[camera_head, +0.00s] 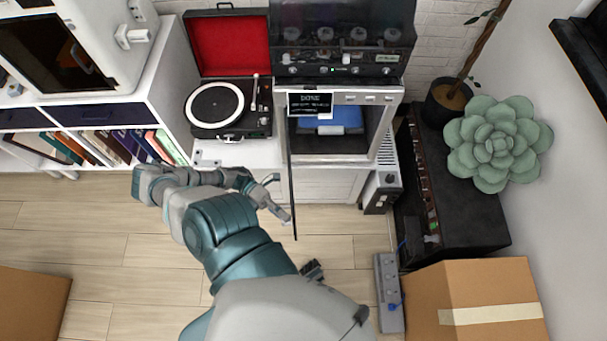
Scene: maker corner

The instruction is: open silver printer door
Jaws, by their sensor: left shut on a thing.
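The silver printer (340,97) stands on a white cabinet, its front facing me. Its door (291,185) is swung wide open and shows nearly edge-on as a thin dark line at the left of the opening. Inside the dark chamber is a blue and grey part (338,120). My left gripper (277,204) is left of the door, shut on it near its front end. The exact contact is partly hidden by the fingers. My right gripper is not in view.
A turntable (215,104) with a red-lined lid stands left of the printer. A black machine (343,40) sits above the printer. A succulent (497,145), a power strip (389,290) and a cardboard box (480,290) are at the right.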

